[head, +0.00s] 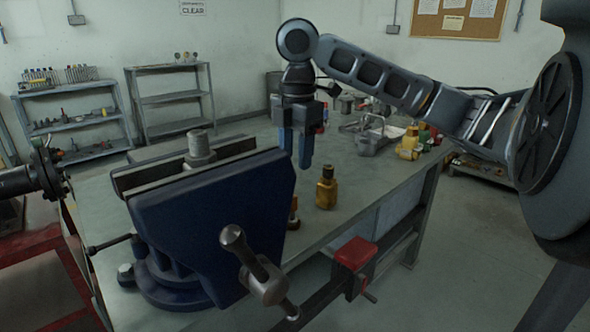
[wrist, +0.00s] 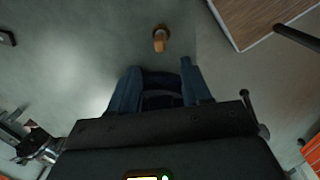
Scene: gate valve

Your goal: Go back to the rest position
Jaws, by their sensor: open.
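My gripper (head: 296,158) hangs pointing down over the workbench, to the right of the blue vise (head: 205,230). Its blue fingers are apart with nothing seen between them; both fingers also show in the wrist view (wrist: 160,75). The vise has a grey cylindrical metal piece (head: 199,146) standing up at its jaws; I cannot tell whether it is clamped. No gate valve can be clearly made out.
A smaller bottle (head: 293,213) is partly hidden by the vise. A metal tray (head: 372,138) and several coloured bottles (head: 410,145) stand farther back. Shelves (head: 172,98) line the wall.

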